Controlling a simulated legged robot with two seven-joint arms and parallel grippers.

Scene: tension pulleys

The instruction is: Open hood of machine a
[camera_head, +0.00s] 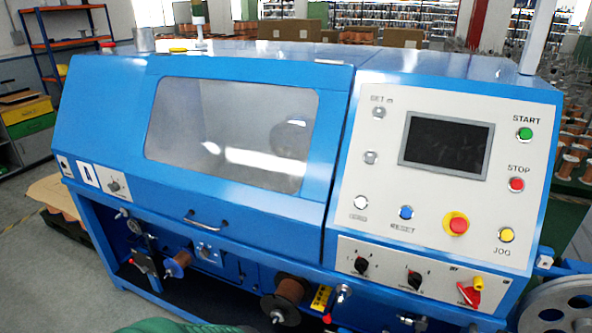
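The blue machine fills most of the head view. Its hood (240,203) is a slanted blue panel with a large cloudy window (232,132), and it lies closed against the body. A curved metal handle (205,219) sits near the hood's lower edge, left of its middle. Neither of my grippers shows in the view, and nothing touches the handle.
Right of the hood is a control panel (375,203) with a dark screen, buttons and a red stop knob (456,225). Below the hood are spools (288,292) and knobs. A grey wheel (560,305) stands at the lower right. Shelves (75,40) stand behind.

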